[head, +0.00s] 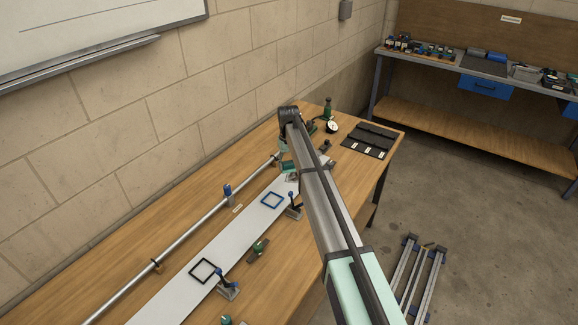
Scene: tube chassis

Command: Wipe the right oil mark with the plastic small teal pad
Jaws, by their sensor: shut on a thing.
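A long pale plate (238,232) lies along the wooden bench with a blue square outline (272,200) and, nearer to me, a black square outline (205,270). No oil mark can be made out clearly on it; its far end is partly hidden by my arm. My gripper (287,162) points down over the far end of the plate, beyond the blue square, and is partly hidden. A small teal-green piece (289,168) shows at its tip, seemingly the pad held in the shut jaws. I cannot tell whether it touches the plate.
A metal tube (180,240) runs along the plate's left side. Toggle clamps (294,207) (227,286) stand at its right edge. A dark tray (370,140) and a dial gauge (332,127) sit at the bench's far end. A second workbench (480,68) stands behind.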

